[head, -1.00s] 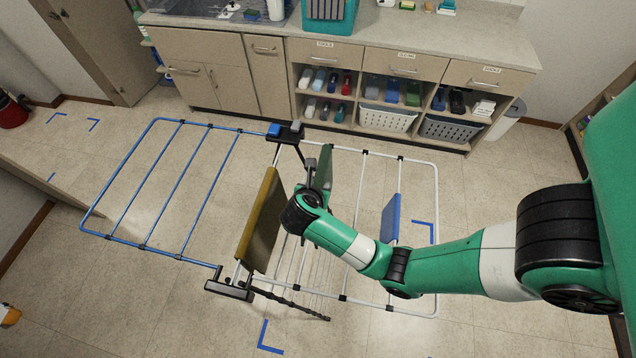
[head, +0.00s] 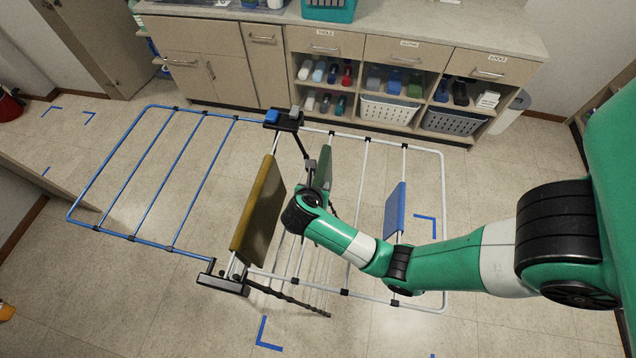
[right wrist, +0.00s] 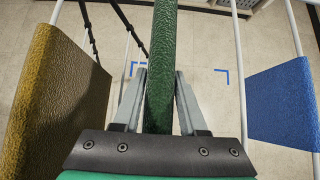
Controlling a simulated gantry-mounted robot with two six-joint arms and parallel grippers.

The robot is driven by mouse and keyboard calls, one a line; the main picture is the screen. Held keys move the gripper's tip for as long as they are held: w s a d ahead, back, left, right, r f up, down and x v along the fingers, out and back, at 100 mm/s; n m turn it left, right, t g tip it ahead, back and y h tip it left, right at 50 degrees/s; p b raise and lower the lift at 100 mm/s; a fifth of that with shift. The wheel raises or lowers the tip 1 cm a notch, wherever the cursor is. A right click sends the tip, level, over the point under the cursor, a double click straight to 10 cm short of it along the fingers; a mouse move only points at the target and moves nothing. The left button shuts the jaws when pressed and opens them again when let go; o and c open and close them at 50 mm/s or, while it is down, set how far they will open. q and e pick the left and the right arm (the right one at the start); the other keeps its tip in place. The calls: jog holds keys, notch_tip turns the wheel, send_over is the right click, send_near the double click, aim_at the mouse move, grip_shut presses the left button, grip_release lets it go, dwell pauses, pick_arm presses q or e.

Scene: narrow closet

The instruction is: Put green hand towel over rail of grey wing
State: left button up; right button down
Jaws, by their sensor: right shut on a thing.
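The green hand towel (head: 325,160) hangs in a narrow fold at the inner part of the grey wing (head: 442,215). My right gripper (head: 311,180) is shut on it from above; in the right wrist view the green towel (right wrist: 161,40) runs between the fingers (right wrist: 158,85). Whether the towel rests on a rail below is hidden. A mustard towel (head: 262,205) hangs just left of the gripper, and it also shows in the right wrist view (right wrist: 55,90). A blue towel (head: 395,208) hangs on a rail farther right, also at the right wrist view's edge (right wrist: 285,103). My left gripper is out of view.
The blue wing (head: 140,165) of the rack extends left and its rails are bare. Black hinge blocks (head: 285,121) stand at the rack's middle. A cabinet with shelves and baskets (head: 387,112) lines the back. A grey-wing rail (head: 360,190) between the green and blue towels looks bare.

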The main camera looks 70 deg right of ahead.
jog(key=shift+f+b, duration=1.15)
jog(key=shift+f, duration=0.55)
jog(key=shift+c, duration=1.8)
grip_release()
jog(key=p+v, duration=0.3)
jog(key=v, duration=0.8)
jog(key=shift+d+r, duration=0.15)
jog(key=shift+a+r, duration=0.1)
jog(key=shift+a, duration=0.2)
